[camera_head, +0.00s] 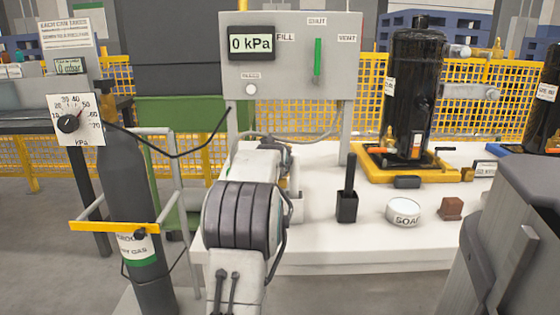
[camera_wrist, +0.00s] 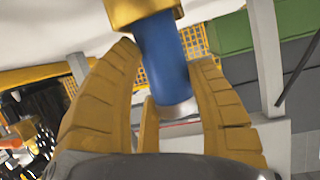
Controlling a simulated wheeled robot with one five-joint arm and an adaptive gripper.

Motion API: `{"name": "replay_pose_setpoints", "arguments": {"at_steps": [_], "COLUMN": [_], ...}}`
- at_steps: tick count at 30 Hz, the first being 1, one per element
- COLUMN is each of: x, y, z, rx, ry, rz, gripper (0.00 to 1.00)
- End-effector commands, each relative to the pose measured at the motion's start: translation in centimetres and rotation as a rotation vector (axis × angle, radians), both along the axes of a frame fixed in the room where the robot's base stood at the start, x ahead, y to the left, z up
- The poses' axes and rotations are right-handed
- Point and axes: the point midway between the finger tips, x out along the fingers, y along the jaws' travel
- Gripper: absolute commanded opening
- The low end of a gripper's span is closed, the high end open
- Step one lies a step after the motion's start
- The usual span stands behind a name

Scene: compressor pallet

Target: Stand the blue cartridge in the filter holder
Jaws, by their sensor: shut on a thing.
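In the wrist view the blue cartridge (camera_wrist: 166,55) lies between the yellow fingers of my gripper (camera_wrist: 165,60), which is shut on it. Its silver end (camera_wrist: 180,108) points down towards the palm. In the head view my own arm hides the gripper and the cartridge. I cannot make out the filter holder there with certainty.
On the white table (camera_head: 405,250) stand a black cup with a handle (camera_head: 347,205), a soap tub (camera_head: 403,212), a brown block (camera_head: 451,208) and a black compressor (camera_head: 412,95) on a yellow pallet (camera_head: 375,170). A panel (camera_head: 290,80) rises behind; a gas cylinder (camera_head: 128,185) stands left.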

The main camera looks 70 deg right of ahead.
Motion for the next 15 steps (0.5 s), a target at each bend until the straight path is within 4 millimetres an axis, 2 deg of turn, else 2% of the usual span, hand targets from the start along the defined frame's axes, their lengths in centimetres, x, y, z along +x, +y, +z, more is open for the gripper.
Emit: {"name": "replay_pose_setpoints", "arguments": {"at_steps": [12,13,15], "x": [0.0,0.01,0.0], "y": [-0.01,-0.01,0.0], "z": [-0.72,-0.65,-0.63], "rx": [-0.002,-0.002,-0.001], "ry": [0.0,0.0,0.0], "rz": [0.0,0.0,0.0], "gripper": [0.15,0.54,0.6]}}
